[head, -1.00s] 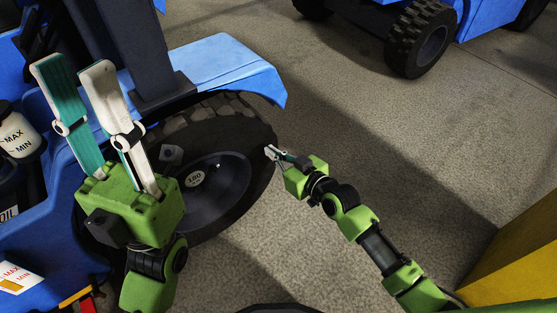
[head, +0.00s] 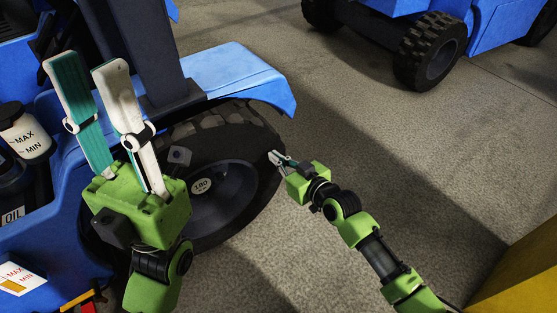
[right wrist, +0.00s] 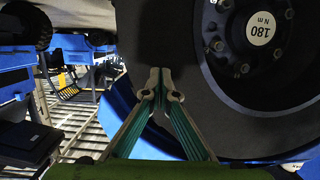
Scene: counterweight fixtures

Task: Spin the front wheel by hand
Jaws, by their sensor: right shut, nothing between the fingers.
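The front wheel (head: 246,148) is a black tyre with a dark hub under the blue fender, at the centre left of the head view. A round white label reading 180 N m (right wrist: 260,29) is on its hub in the right wrist view, where the wheel (right wrist: 225,105) fills the right side. My right gripper (head: 273,156) is shut and empty, its tips at the tyre's outer right edge. In the right wrist view its fingertips (right wrist: 160,77) overlap the tyre; I cannot tell if they touch. My left gripper (head: 84,62) is open, raised, and hides part of the wheel's left side.
The blue fender (head: 232,72) arches over the wheel. A white bottle marked MAX and MIN (head: 27,135) stands at the left. Another blue vehicle's wheel (head: 433,52) is at the upper right. A yellow block (head: 525,275) stands at the lower right. The floor between is clear.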

